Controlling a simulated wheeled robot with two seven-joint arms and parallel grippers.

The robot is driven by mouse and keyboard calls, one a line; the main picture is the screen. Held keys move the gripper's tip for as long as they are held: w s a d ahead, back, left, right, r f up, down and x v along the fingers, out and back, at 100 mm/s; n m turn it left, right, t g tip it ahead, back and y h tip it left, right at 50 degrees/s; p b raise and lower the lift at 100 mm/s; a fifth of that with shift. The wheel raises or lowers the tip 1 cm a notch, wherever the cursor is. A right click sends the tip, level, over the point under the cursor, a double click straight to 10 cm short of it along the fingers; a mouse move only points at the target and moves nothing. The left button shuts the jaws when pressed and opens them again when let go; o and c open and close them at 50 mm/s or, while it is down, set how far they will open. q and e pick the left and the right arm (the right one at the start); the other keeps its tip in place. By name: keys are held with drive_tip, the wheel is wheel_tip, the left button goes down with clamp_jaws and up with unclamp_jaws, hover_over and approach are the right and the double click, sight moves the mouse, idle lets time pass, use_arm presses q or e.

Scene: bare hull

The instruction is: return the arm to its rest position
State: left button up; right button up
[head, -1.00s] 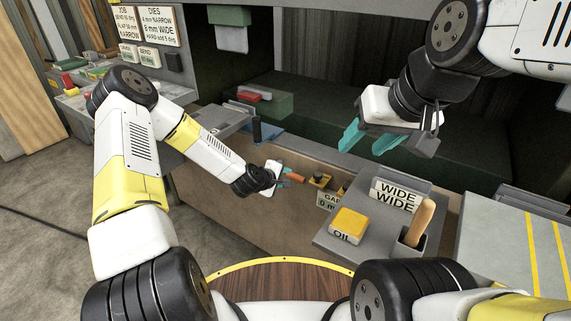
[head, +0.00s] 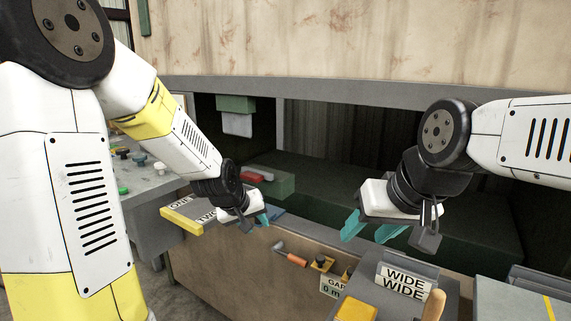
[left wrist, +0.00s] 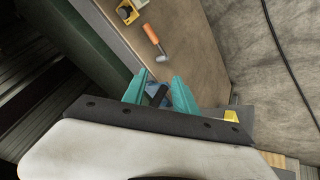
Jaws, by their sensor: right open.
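My left gripper (head: 264,218) has teal fingers and hangs at the bench's front edge, left of the right gripper. In the left wrist view its fingers (left wrist: 160,92) stand apart, with a small blue and dark thing showing between them; whether it touches them I cannot tell. My left arm is bent, its upper part filling the left of the head view. My right gripper (head: 370,228) is open and empty, its teal fingers apart above the bench edge. The right arm reaches in from the right.
An orange-handled tool (head: 291,259) is on the brown front panel (head: 230,255), below the left gripper. A WIDE sign (head: 403,281) and a yellow block (head: 356,309) are below the right gripper. A red thing (head: 250,176) lies behind.

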use_arm(q)
drive_tip(key=s+a+r+m, duration=0.1)
drive_tip(key=s+a+r, duration=0.1)
drive_tip(key=s+r, duration=0.2)
drive_tip(key=s+a+r+m, duration=0.1)
drive_tip(key=s+r, duration=0.4)
drive_tip(key=s, duration=0.6)
drive_tip(key=s+a+r+m, duration=0.1)
drive_tip(key=s+a+r, duration=0.2)
drive_tip(key=s, duration=0.5)
drive_tip(key=shift+r+g+y, duration=0.3)
drive_tip(key=shift+r, duration=0.35)
